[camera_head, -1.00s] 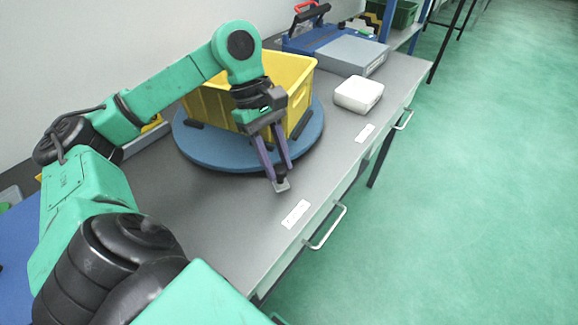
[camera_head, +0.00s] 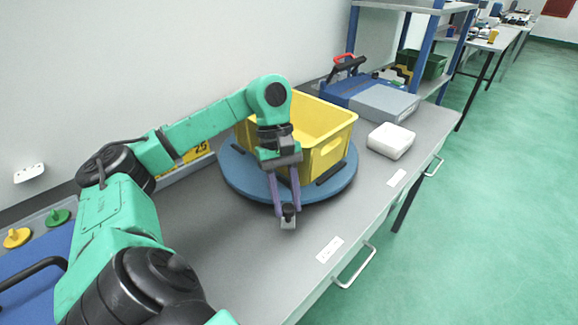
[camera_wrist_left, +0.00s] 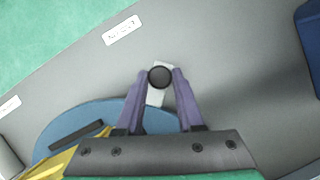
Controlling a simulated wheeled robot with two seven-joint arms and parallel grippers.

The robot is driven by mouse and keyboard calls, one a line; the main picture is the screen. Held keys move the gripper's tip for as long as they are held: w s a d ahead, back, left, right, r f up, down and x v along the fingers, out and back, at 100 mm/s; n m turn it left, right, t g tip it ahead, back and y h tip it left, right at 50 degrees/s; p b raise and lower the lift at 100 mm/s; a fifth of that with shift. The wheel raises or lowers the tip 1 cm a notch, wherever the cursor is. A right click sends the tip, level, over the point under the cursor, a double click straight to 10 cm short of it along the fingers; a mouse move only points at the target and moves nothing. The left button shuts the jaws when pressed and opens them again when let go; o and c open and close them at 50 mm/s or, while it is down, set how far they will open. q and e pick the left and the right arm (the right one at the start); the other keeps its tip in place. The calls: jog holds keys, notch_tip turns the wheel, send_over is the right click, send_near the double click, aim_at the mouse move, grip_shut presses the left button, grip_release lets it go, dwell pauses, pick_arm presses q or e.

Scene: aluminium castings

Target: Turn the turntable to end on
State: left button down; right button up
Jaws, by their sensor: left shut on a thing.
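The turntable is a round blue disc (camera_head: 236,178) on the grey bench, with a yellow crate (camera_head: 331,150) on top. A black knob (camera_wrist_left: 161,77) on a light grey tab (camera_wrist_left: 156,97) sticks out past the disc's edge. My left gripper (camera_head: 288,213) is shut on this knob, on the disc's near side. In the left wrist view the two purple fingers flank the knob, and the disc (camera_wrist_left: 75,123) shows behind them. My right gripper is not in view.
A white box (camera_head: 391,141) stands right of the disc. A blue and grey case (camera_head: 383,102) with a red handle lies behind it. Labels (camera_head: 330,249) mark the bench's front edge. The bench top in front of the disc is clear.

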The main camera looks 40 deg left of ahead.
pick_arm(q)
jog(key=shift+s+f, duration=0.1)
jog(key=shift+f, duration=0.05)
jog(key=c, duration=0.8)
grip_release()
jog(key=shift+o, duration=1.3)
jog(key=shift+a, duration=0.1)
jog(key=shift+s, duration=0.1)
jog(key=shift+r, duration=0.25)
jog(key=p+v, duration=1)
jog(key=v, duration=0.4)
jog(key=shift+a, duration=0.2)
